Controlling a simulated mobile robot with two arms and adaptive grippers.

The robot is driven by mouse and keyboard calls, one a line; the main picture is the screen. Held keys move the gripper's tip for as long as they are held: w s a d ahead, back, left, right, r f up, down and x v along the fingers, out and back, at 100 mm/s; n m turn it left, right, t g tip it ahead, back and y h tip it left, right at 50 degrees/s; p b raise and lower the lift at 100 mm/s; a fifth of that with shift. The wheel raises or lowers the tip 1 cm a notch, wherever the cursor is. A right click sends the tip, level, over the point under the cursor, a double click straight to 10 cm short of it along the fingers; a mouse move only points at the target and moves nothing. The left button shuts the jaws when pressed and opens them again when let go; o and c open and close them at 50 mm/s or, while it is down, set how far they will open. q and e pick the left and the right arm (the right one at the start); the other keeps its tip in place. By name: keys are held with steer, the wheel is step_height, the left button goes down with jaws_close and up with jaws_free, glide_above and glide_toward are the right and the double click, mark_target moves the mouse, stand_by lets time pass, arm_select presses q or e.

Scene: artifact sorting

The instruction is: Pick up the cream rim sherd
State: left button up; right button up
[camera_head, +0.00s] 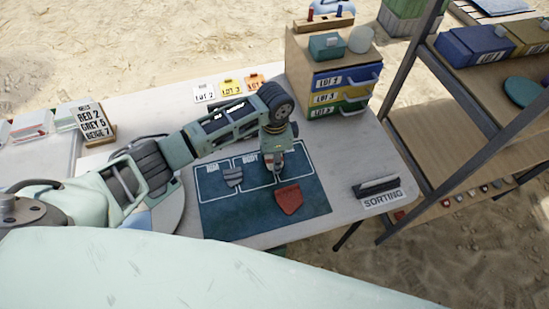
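My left gripper (274,168) points down over the dark teal mat (230,218), close to the section marked BODY. Its fingers are too small and too much covered by the wrist to tell whether they are open or shut. A grey sherd (233,177) lies on the mat under the RIM label, left of the gripper. A larger red sherd (289,199) lies on the mat just below and right of the gripper. I cannot make out a cream rim sherd for certain; the gripper may hide it. My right gripper is not in view.
A drawer unit (297,62) with blue, yellow and green LOT drawers stands at the back right. A SORTING sign (383,197) is at the right table edge. A REDS, GREYS, BEIGE sign (93,120) stands left. A shelf rack (437,137) is right.

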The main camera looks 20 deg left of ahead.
arm_select(q)
steer(key=shift+r, duration=0.55)
step_height(320, 180, up, 3)
steer(key=shift+w+f+b, duration=0.1)
steer(key=shift+b, duration=0.2)
steer(key=s+d+r, duration=0.7)
steer(key=s, duration=0.2)
steer(key=shift+s, duration=0.25)
steer(key=shift+b, duration=0.3)
